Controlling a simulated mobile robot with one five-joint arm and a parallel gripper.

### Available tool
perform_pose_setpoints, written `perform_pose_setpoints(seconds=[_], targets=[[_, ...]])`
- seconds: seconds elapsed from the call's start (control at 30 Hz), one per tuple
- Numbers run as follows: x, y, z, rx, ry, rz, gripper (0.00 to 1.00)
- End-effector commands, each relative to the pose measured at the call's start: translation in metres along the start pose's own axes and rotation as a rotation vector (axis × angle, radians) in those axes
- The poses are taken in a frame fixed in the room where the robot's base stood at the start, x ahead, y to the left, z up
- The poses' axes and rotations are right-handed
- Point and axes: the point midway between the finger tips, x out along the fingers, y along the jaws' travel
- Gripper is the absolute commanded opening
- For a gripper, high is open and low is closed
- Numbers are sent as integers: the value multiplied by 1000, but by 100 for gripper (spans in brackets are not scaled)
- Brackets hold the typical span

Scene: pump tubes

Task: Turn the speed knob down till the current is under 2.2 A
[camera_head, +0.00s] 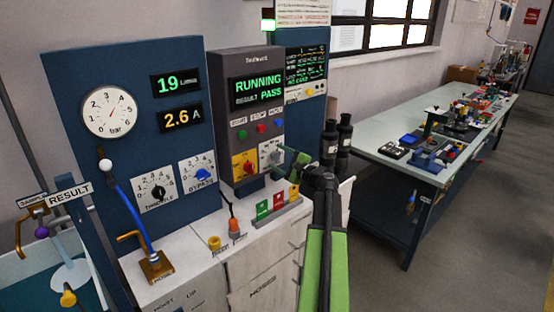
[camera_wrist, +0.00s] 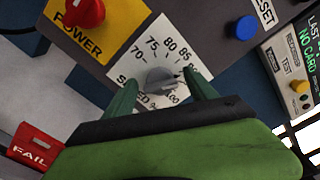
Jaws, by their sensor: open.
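The grey speed knob (camera_wrist: 160,80) sits on a white dial plate marked from 70 up to 100 in the wrist view. Its pointer seems to face the right side of the scale, near 90. My gripper (camera_wrist: 161,90) is open, with one green finger on each side of the knob; I cannot tell whether they touch it. In the head view my gripper (camera_head: 290,163) is at the white speed plate (camera_head: 265,150) and partly hides it. The current display (camera_head: 179,119) reads 2.6 A.
A red power knob (camera_wrist: 86,13) on a yellow plate is left of the speed dial. A blue button (camera_wrist: 243,28) is to its upper right. A red FAIL bin (camera_wrist: 36,145) is lower left. The screen (camera_head: 257,90) reads RUNNING, RESULT PASS.

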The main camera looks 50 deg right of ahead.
Motion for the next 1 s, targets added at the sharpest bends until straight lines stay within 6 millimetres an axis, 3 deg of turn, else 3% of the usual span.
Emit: perform_pose_setpoints(seconds=[0.17,0.4,0.6,0.8,1.0], targets=[[-32,1,1,0,3,-2,65],[-102,1,1,0,4,-3,65],[-148,1,1,0,2,-2,65],[-170,0,0,0,1,-1,65],[-172,0,0,0,0,-1,65]])
